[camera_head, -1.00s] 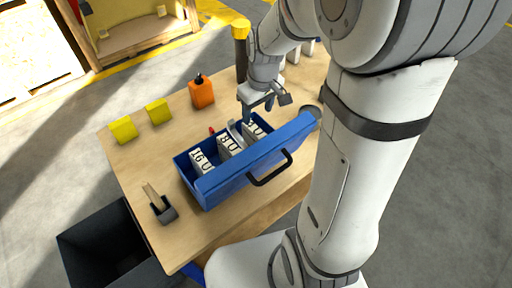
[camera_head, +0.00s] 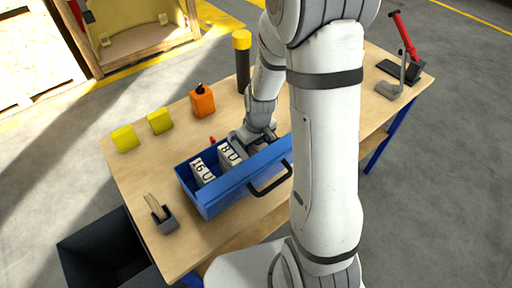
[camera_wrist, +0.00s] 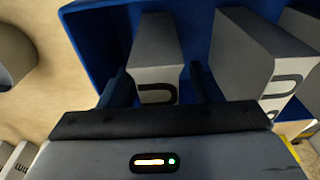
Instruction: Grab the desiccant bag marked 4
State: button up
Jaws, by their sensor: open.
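A blue box (camera_head: 207,205) with a black handle stands on the wooden table and holds upright grey-white bags. The bag marked 16 U (camera_head: 203,170) and the bag marked 8 U (camera_head: 231,156) show in the head view. A third bag further right in the box is hidden there by my gripper (camera_head: 263,138). In the wrist view, my open gripper (camera_wrist: 160,84) has one finger on each side of a grey bag (camera_wrist: 156,42). Only part of its dark lettering shows, so its number cannot be read. A neighbouring bag (camera_wrist: 262,55) stands to its right.
Two yellow blocks (camera_head: 124,138), an orange bottle (camera_head: 202,101) and a dark post with a yellow top (camera_head: 242,66) stand behind the box. A small grey holder (camera_head: 163,218) is at left. A red-handled tool (camera_head: 404,38) is at far right.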

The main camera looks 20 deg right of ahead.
jog(key=shift+f, duration=0.7)
jog(key=shift+f+b, duration=0.2)
jog(key=shift+b, duration=0.15)
jog(key=c, duration=1.2)
